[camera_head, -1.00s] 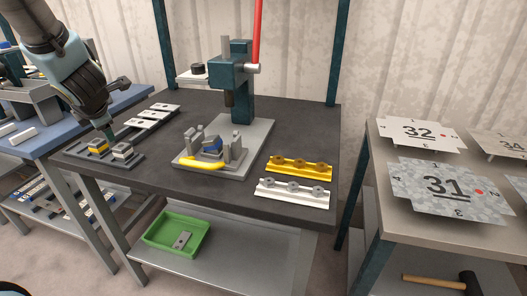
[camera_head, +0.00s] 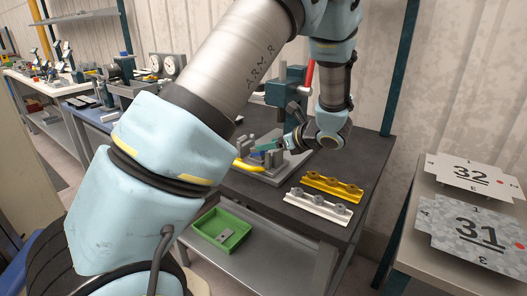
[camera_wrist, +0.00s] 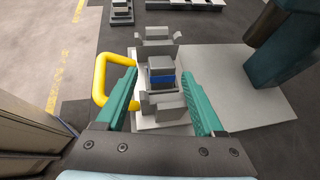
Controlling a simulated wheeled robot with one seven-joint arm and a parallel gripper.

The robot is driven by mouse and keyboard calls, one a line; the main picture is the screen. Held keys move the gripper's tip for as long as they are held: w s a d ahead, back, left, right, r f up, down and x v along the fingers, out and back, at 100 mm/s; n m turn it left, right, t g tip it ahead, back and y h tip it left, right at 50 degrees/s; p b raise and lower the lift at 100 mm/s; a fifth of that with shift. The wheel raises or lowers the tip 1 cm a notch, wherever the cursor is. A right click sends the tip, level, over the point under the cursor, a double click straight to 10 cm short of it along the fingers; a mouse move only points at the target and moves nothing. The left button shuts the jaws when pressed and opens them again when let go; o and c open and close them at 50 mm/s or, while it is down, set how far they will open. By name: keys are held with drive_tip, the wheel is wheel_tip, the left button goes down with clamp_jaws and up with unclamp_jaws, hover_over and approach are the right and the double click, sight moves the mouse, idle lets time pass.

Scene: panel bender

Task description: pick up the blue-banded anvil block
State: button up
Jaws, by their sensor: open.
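The blue-banded anvil block (camera_wrist: 161,74) is a grey block with a blue band. In the wrist view it sits in a grey fixture (camera_wrist: 162,108) with upright posts around it. My gripper (camera_wrist: 160,90) is open, its two green fingers left and right of the block, apart from it. In the head view my gripper (camera_head: 268,146) reaches in over the fixture from the right, and the block is mostly hidden there.
A yellow handle (camera_wrist: 101,78) stands at the fixture's left, close to my left finger. The press (camera_wrist: 284,45) rises at the right. A yellow rail (camera_head: 332,187) and a white rail (camera_head: 318,204) lie at the table's front right. A green bin (camera_head: 220,230) is on the shelf below.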

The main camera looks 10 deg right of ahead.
drive_tip(key=p+x, duration=0.3)
drive_tip(key=x, duration=0.2)
drive_tip(key=shift+w, duration=0.2)
drive_tip(key=shift+w+a+f, duration=0.3)
drive_tip(key=shift+w+f, duration=0.1)
drive_tip(key=shift+c, duration=0.4)
clamp_jaws()
drive_tip(key=shift+a, duration=0.1)
